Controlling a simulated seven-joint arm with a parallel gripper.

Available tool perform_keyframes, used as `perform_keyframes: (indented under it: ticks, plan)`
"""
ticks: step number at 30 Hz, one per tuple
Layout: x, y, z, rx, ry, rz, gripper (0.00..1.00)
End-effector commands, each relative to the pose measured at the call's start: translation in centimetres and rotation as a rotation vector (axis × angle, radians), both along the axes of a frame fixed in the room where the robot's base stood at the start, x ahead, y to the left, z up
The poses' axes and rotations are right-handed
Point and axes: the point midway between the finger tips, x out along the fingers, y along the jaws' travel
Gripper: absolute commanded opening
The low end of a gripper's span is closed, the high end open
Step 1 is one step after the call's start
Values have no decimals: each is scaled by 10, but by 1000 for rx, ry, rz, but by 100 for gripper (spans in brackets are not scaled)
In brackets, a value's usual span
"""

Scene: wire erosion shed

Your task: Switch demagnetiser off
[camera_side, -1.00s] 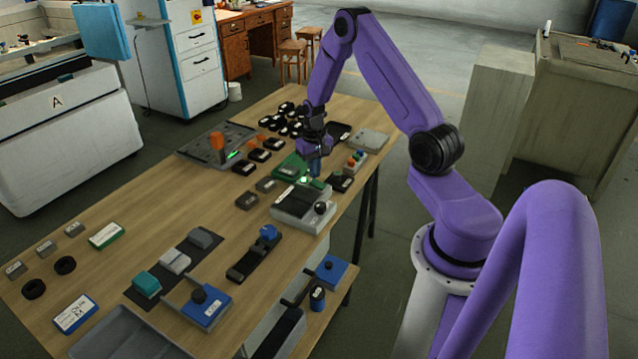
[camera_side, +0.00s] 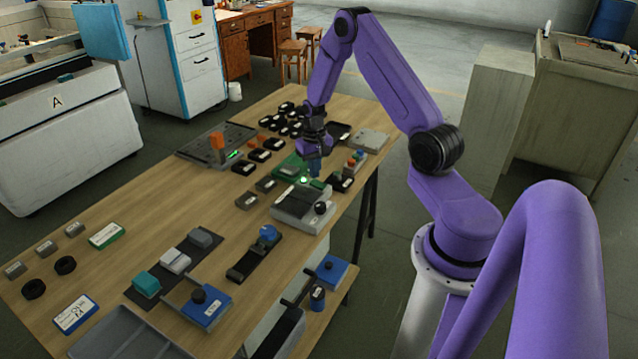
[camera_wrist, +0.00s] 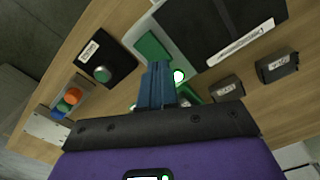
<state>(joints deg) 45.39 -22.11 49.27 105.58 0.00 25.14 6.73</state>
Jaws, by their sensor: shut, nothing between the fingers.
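A grey unit (camera_side: 298,212) with a black knob stands at the table's right edge in the side view. It looks like the demagnetiser, though I cannot read its name. My gripper (camera_side: 314,176) is shut and empty, pointing down just behind the unit. In the wrist view its blue fingers (camera_wrist: 158,72) overlap the area beside the pad and lamp. I cannot tell whether they touch the switch.
A black box with a green button (camera_wrist: 103,74) and a holder with coloured buttons (camera_wrist: 70,98) are close by. Small grey blocks (camera_wrist: 276,66) lie on the other side. A green board (camera_side: 290,167) lies under my gripper. The table's left middle is clear (camera_side: 170,195).

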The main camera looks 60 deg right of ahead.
Motion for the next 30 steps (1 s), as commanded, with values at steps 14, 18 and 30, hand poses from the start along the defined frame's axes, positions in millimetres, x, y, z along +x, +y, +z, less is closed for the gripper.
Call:
perform_keyframes:
  ticks: [14, 18, 30]
  plan:
    - [0, 0, -5, 1, 1, 0, 0]
    - [0, 0, -7, 0, 0, 0, 0]
    - [0, 0, -12, 0, 0, 0, 0]
